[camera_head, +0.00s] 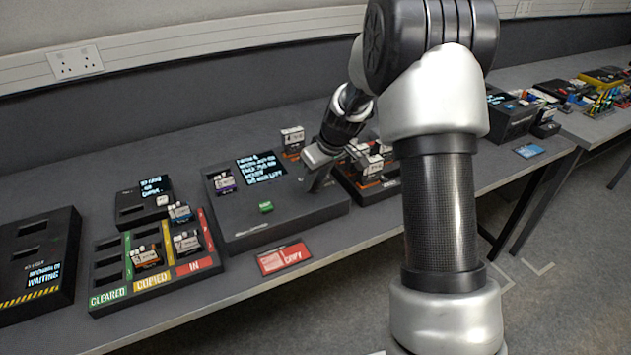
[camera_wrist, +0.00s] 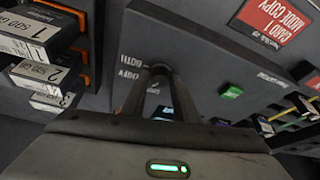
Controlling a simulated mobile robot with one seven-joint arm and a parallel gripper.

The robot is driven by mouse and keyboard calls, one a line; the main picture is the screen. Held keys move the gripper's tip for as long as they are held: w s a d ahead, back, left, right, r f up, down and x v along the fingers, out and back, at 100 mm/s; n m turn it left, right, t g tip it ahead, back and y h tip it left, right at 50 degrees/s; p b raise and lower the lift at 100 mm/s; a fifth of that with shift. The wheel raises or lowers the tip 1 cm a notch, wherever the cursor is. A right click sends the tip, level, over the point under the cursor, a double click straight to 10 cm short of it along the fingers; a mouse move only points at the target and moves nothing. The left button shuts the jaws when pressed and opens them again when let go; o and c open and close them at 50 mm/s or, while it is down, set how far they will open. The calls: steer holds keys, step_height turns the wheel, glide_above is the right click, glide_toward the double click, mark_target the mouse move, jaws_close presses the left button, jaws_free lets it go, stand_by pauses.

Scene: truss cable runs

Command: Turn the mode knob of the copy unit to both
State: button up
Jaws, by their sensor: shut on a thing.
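The copy unit (camera_head: 308,212) is a dark box with a lit screen (camera_head: 262,168), a green button (camera_head: 266,207) and a card in a slot at its left. My gripper (camera_head: 317,183) reaches down onto the right part of its top. In the wrist view, the fingers of my gripper (camera_wrist: 157,78) are shut on the mode knob, which they mostly hide. White labels stand beside the fingertips; one reads BOTH (camera_wrist: 131,59). The knob's pointer cannot be made out. The green button also shows in the wrist view (camera_wrist: 231,91).
A red card (camera_head: 284,258) reading COPY lies in front of the unit. A tray (camera_head: 150,283) marked CLEARED, COPIED and IN stands to the left. A rack with several cards (camera_head: 374,168) stands close to the right of my gripper.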

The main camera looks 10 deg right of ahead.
steer(key=m+p, duration=0.1)
steer(key=m, duration=0.1)
steer(key=m+h+p, duration=0.2)
steer(key=m, duration=0.1)
steer(key=shift+a+r+m, duration=0.25)
steer(key=shift+m, duration=0.05)
steer(key=m+h+p, duration=0.1)
steer(key=m+p, duration=0.1)
steer(key=m, duration=0.1)
steer(key=shift+a+p, duration=0.1)
steer(key=shift+p, duration=0.3)
steer(key=shift+f+m+h+p, duration=0.2)
steer(key=shift+m+h+p, duration=0.6)
steer(key=shift+m, duration=0.7)
steer(key=shift+f, duration=0.1)
steer(key=o, duration=1)
steer(key=shift+o, duration=0.2)
steer(key=p+v, duration=0.2)
steer(key=v, duration=1.5)
steer(key=shift+r, duration=0.3)
